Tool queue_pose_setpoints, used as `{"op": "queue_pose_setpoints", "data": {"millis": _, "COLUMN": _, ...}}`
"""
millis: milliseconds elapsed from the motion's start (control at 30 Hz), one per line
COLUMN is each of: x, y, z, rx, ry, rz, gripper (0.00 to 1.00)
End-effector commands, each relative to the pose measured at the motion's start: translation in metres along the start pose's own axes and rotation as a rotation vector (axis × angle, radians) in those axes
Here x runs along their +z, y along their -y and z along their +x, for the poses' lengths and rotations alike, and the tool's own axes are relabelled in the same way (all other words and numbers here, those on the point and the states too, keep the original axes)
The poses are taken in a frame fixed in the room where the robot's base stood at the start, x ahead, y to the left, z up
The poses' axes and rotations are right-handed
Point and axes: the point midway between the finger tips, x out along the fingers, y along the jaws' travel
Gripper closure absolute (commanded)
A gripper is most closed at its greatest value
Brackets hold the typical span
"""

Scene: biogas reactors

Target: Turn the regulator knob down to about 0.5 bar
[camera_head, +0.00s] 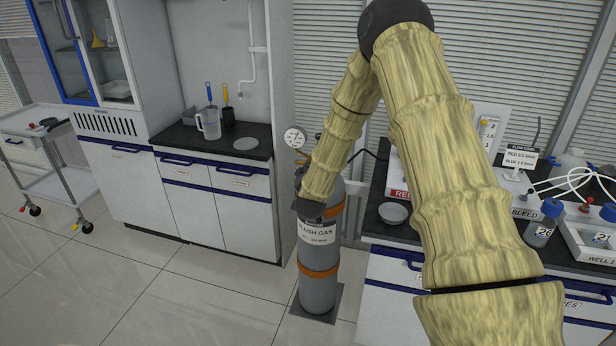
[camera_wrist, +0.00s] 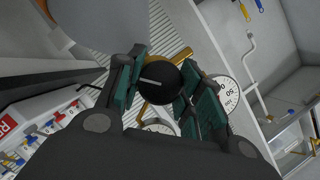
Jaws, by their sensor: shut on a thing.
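The regulator knob (camera_wrist: 160,80) is a black disc with a white pointer line, in the middle of the wrist view. My gripper (camera_wrist: 163,90) is shut on it, with teal finger pads on its left and right sides. The brass regulator body shows behind the knob. A white pressure gauge (camera_wrist: 222,93) is beside the right finger, partly covered, and a second dial (camera_wrist: 160,127) is below the knob, partly hidden. In the head view the grey gas cylinder (camera_head: 318,258) stands upright, a gauge (camera_head: 294,138) shows above it, and my arm hides the knob. The readings are too small to tell.
A lab bench (camera_head: 375,238) with a white dish (camera_head: 393,212), bottles and trays is on the right, close to my arm. A counter (camera_head: 185,138) with a jug (camera_head: 209,124) is behind left. The floor (camera_head: 200,300) at front left is clear.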

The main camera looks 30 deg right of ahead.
Motion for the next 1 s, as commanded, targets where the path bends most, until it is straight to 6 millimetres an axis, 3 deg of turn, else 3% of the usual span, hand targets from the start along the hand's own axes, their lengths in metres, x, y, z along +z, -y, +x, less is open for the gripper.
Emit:
{"op": "queue_pose_setpoints", "data": {"millis": 267, "x": 0.002, "y": -0.003, "z": -0.001, "rx": 0.004, "ry": 0.004, "rz": -0.001, "gripper": 0.87}}
{"op": "queue_pose_setpoints", "data": {"millis": 300, "x": 0.002, "y": -0.003, "z": -0.001, "rx": 0.004, "ry": 0.004, "rz": -0.001, "gripper": 0.58}}
{"op": "queue_pose_setpoints", "data": {"millis": 400, "x": 0.001, "y": -0.002, "z": -0.001, "rx": 0.003, "ry": 0.003, "rz": 0.0, "gripper": 0.4}}
{"op": "queue_pose_setpoints", "data": {"millis": 767, "x": 0.0, "y": -0.001, "z": -0.002, "rx": 0.001, "ry": 0.001, "rz": 0.001, "gripper": 0.4}}
{"op": "queue_pose_setpoints", "data": {"millis": 1000, "x": 0.001, "y": -0.001, "z": -0.028, "rx": 0.003, "ry": 0.003, "rz": 0.001, "gripper": 0.4}}
